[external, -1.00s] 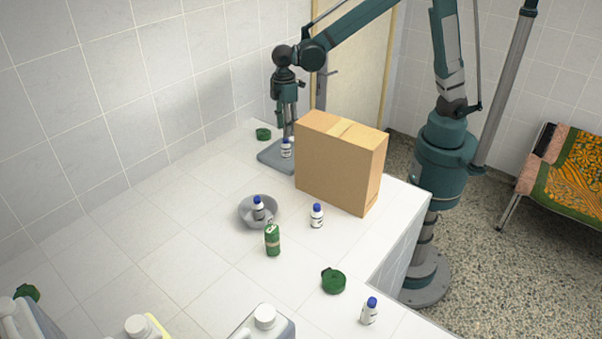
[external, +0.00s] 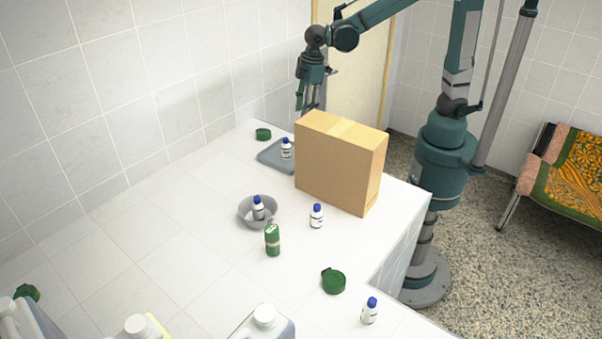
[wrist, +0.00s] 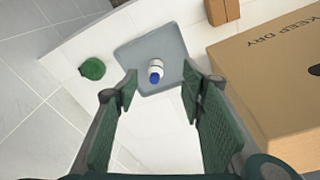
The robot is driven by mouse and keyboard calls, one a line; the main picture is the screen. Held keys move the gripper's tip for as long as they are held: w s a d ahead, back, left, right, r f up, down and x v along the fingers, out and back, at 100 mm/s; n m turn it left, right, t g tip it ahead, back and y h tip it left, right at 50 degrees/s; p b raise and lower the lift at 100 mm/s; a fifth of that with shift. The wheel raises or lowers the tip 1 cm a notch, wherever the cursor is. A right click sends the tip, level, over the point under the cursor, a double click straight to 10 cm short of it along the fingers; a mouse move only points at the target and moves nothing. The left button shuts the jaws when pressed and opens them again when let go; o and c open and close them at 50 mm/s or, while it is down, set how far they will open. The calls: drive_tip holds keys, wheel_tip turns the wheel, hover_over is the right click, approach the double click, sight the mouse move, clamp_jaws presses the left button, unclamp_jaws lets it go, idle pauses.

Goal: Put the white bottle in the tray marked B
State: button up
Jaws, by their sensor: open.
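A white bottle with a blue cap (external: 286,148) stands on a flat grey tray (external: 267,155) at the back of the counter. The wrist view shows this bottle (wrist: 155,70) near the middle of the tray (wrist: 129,54). No letter is readable on the tray. My gripper (external: 308,106) is open and empty, raised above the back of the counter behind the cardboard box. In the wrist view its fingers (wrist: 160,80) are spread, with the bottle apart from them. Similar white bottles stand in a grey bowl (external: 242,212), beside the box (external: 317,217) and at the front (external: 369,312).
The tall cardboard box (external: 335,175) stands right beside the tray. A green can (external: 272,240) stands by the bowl. Green round items lie behind the tray (external: 263,134) and near the front (external: 333,281). Jugs (external: 265,322) line the front edge. The counter's left middle is clear.

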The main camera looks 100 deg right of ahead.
drive_tip(key=s+d+r+m+t, duration=0.1)
drive_tip(key=s+m+t, duration=0.1)
drive_tip(key=s, duration=1)
drive_tip(key=s+r+m+t, duration=0.2)
drive_tip(key=s+t, duration=0.1)
drive_tip(key=s, duration=1)
drive_tip(key=shift+s+d+r+t, duration=0.25)
drive_tip(key=shift+s+d+t, duration=0.05)
drive_tip(key=shift+d, duration=0.1)
